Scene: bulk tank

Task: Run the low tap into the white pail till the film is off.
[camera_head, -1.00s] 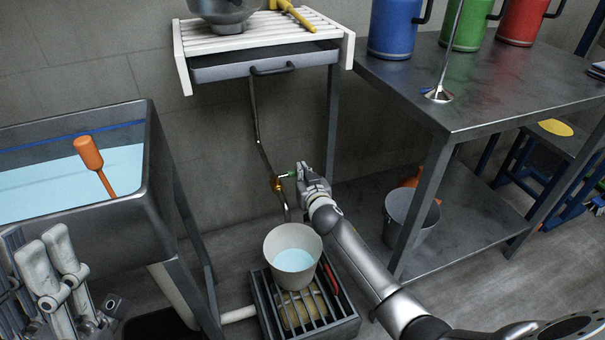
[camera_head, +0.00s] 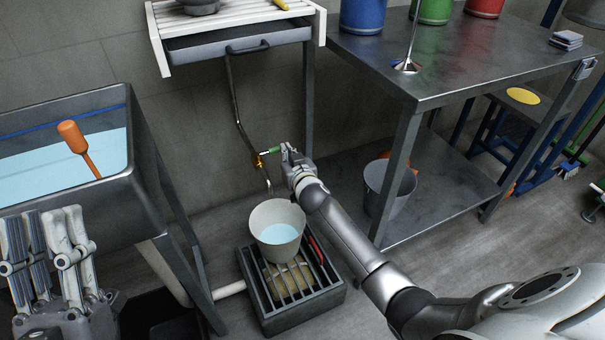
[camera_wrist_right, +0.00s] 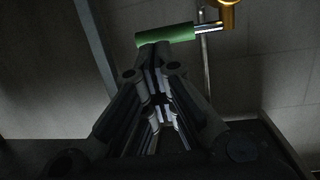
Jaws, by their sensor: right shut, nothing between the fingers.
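The white pail (camera_head: 262,243) stands upright on a dark slatted floor box, with pale blue liquid inside. No film can be made out on it. The low tap (camera_head: 258,161) has a brass body, a green handle (camera_head: 269,151) and a thin spout above the pail; I see no clear stream. My right gripper (camera_head: 288,152) is shut and empty at the handle's right end. In the right wrist view the green handle (camera_wrist_right: 165,36) lies just beyond the fingertips (camera_wrist_right: 152,52); contact cannot be told. My left gripper (camera_head: 45,225) is open and empty, in front of the basin.
A steel basin (camera_head: 150,195) of blue liquid with an orange-handled tool (camera_head: 78,143) stands left. A white slatted rack (camera_head: 235,32) is above the tap. A steel table (camera_head: 470,65) with coloured containers is right; a grey bucket (camera_head: 385,188) sits on its lower shelf.

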